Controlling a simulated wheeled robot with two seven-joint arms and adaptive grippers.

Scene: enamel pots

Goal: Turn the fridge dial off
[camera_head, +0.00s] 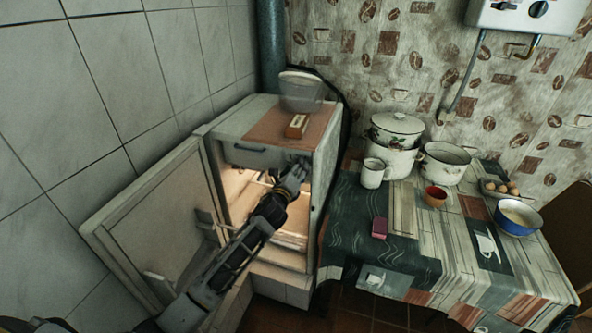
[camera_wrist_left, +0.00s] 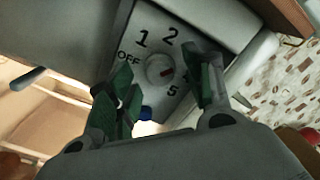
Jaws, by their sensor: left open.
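The fridge dial (camera_wrist_left: 157,70) is a pale round knob on a grey plate in the left wrist view. OFF, 1, 2 and 5 are readable around it; other marks are partly hidden by a finger. In the head view my left gripper (camera_head: 292,179) is at the upper right of the open fridge (camera_head: 262,157), hiding the dial. My right gripper is out of view.
The fridge door (camera_head: 158,218) hangs open to the left, behind my arm. A small box (camera_head: 297,126) and a bowl (camera_head: 300,90) are on the fridge top. To the right, a table (camera_head: 400,250) holds enamel pots (camera_head: 397,131), a mug (camera_head: 373,173) and a blue bowl (camera_head: 517,218).

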